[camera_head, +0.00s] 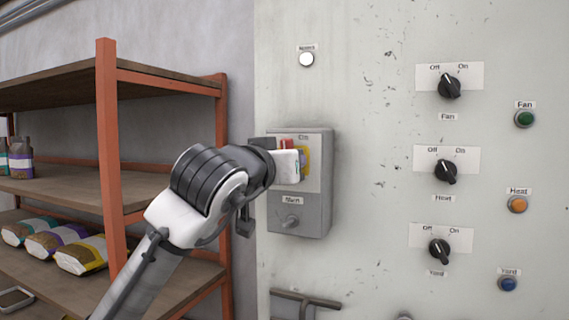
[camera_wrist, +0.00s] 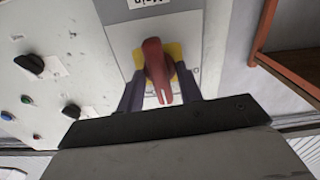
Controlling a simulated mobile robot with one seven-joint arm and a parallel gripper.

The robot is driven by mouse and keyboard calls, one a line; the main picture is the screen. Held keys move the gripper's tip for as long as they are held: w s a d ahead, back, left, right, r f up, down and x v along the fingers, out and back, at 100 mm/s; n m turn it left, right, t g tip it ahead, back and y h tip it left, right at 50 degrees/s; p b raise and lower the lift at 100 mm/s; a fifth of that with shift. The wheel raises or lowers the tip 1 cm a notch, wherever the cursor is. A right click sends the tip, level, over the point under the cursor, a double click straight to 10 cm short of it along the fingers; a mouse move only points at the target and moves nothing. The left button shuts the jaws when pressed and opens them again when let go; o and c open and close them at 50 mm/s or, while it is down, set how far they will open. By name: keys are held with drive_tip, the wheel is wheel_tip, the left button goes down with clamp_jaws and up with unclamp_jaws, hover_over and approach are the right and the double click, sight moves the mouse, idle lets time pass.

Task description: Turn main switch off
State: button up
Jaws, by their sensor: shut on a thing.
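The main switch is a red handle (camera_head: 287,144) on a yellow plate (camera_head: 304,162), on a grey box (camera_head: 314,214) fixed to the pale panel. In the wrist view, the red handle (camera_wrist: 153,55) stands between the two dark fingers of my gripper (camera_wrist: 159,88), its white-marked tip toward my palm. In the head view, the handle shows at the upper part of the plate, near the "On" lettering. My gripper (camera_head: 288,162) is shut on the handle and hides much of it and the plate.
To the right are black Fan (camera_head: 449,86), Heat (camera_head: 446,171) and Yard (camera_head: 439,250) knobs and coloured buttons. An orange-framed shelf (camera_head: 108,150) with bags stands close at left.

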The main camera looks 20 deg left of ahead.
drive_tip(key=n, duration=1.7)
drive_tip(key=shift+a+f+p, duration=0.1)
drive_tip(key=shift+p, duration=0.3)
idle(0.3)
drive_tip(key=o, duration=0.6)
